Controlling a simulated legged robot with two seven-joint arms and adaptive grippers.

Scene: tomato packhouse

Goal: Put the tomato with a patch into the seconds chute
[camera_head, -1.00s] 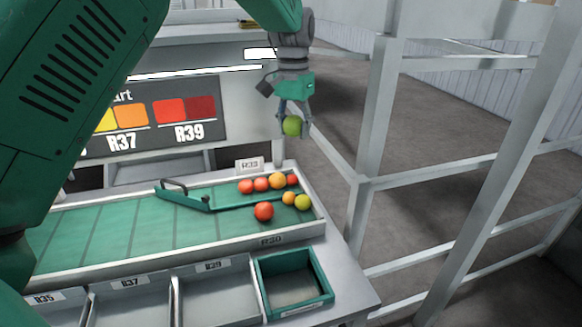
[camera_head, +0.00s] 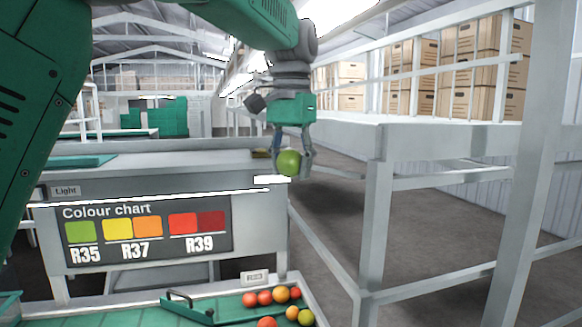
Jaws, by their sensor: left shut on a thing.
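My left gripper (camera_head: 291,160) points down and is shut on a green tomato (camera_head: 289,163), held up in the air near the right end of the grey bench with the colour chart. No patch can be made out on the side of this tomato that shows. Several red, orange and yellow-green tomatoes (camera_head: 281,294) lie at the right end of the green-floored tray (camera_head: 140,318) at the bottom of the view. No seconds chute can be made out for certain. My right gripper is not in view.
The colour chart (camera_head: 145,231) is on the bench front, with a small label card (camera_head: 254,277) below it to the right. Grey railing posts (camera_head: 371,225) stand to the right. Cardboard boxes (camera_head: 467,75) stand behind on a raised level. Open floor lies between bench and railing.

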